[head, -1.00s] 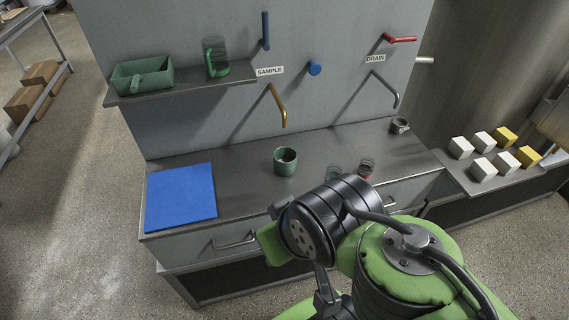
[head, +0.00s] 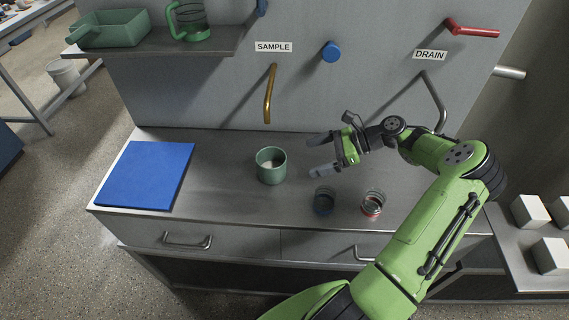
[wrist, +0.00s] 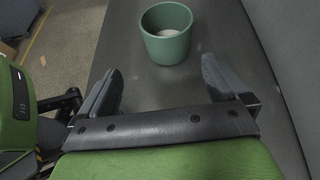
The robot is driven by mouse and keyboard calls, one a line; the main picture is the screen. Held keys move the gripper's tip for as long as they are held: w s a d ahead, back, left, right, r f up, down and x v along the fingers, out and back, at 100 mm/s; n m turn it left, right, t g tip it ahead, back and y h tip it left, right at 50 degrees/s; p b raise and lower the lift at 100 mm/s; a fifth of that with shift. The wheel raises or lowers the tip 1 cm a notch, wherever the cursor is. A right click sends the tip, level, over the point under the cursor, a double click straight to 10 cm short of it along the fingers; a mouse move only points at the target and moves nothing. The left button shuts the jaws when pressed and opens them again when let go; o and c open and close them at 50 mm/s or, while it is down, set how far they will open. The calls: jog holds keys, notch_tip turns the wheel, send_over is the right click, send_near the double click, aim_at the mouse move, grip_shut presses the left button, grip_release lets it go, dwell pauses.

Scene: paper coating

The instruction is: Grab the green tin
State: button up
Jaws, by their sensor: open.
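The green tin (head: 271,166) stands upright on the grey counter, below the brass spout, with something pale inside it. My gripper (head: 316,155) is open and empty to the right of the tin, with its fingers pointing left toward it. In the wrist view the tin (wrist: 166,46) is just ahead of and between the two spread fingers (wrist: 160,88), apart from both.
Two small glass jars, one dark blue (head: 324,201) and one with red (head: 372,204), stand right of the tin near the front. A blue mat (head: 146,175) lies at left. The brass spout (head: 269,95) hangs above the counter. A shelf (head: 150,46) holds a green scoop and mug.

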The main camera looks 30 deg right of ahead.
jog(key=shift+d+f+m+t, duration=0.2)
jog(key=shift+d+m, duration=0.05)
jog(key=shift+d, duration=0.35)
jog(key=shift+d+f+m+t, duration=0.2)
jog(key=shift+d+m, duration=0.05)
jog(key=shift+d, duration=0.35)
jog(key=shift+w+a+f, duration=0.1)
jog(key=shift+w, duration=0.05)
jog(key=b, duration=0.4)
send_near(272, 166)
jog(key=a, duration=0.4)
jog(key=shift+w+a, duration=0.1)
jog(key=shift+a, duration=0.15)
jog(key=x, duration=0.1)
jog(key=b+x, duration=0.1)
jog(key=x, duration=0.1)
jog(key=b+x, duration=0.1)
jog(key=x, duration=0.1)
jog(key=shift+a+r, duration=0.25)
jog(key=shift+r, duration=0.1)
jog(key=c, duration=0.9)
